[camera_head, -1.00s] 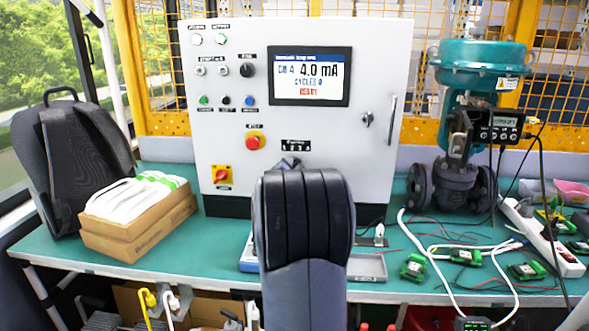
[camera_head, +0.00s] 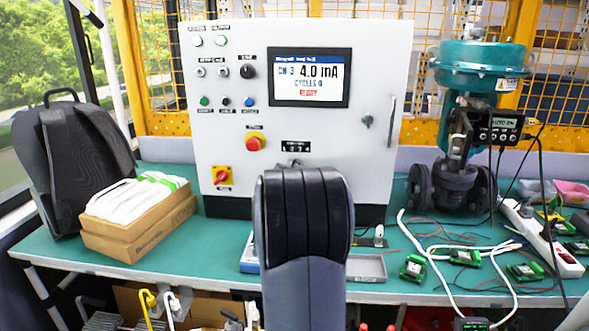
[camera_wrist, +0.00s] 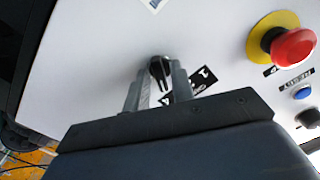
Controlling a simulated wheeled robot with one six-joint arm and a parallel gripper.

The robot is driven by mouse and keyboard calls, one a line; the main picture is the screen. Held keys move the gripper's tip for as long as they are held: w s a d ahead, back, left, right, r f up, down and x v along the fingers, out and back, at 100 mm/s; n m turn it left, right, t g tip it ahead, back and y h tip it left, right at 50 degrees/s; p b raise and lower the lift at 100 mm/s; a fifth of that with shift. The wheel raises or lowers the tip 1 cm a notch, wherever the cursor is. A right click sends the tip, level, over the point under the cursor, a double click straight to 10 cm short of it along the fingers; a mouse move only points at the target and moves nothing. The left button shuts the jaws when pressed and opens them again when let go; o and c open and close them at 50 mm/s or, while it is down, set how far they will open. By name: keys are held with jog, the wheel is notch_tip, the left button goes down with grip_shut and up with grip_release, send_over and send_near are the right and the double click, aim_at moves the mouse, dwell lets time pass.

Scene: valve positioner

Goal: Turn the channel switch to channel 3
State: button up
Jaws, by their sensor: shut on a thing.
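The channel switch (camera_wrist: 158,68) is a small black knob on the white panel. In the wrist view my gripper (camera_wrist: 157,82) has one grey finger on each side of the knob and is shut on it. Beside the knob is a black label (camera_wrist: 192,84) with white marks, partly covered by a finger. The panel screen (camera_head: 309,77) reads CH 3, 4.0 mA, with a red line of text below.
The white control panel (camera_head: 350,150) stands on a green bench (camera_head: 225,238). A red button (camera_head: 253,144), which also shows in the wrist view (camera_wrist: 292,48), is near the switch. A teal valve (camera_head: 480,66) stands right, and a backpack (camera_head: 75,150) and cardboard box (camera_head: 135,240) left.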

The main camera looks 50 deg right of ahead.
jog(key=shift+n, duration=1.2)
jog(key=o, duration=0.7)
jog(key=shift+a, duration=0.1)
jog(key=v, duration=1)
jog(key=shift+s+a, duration=0.25)
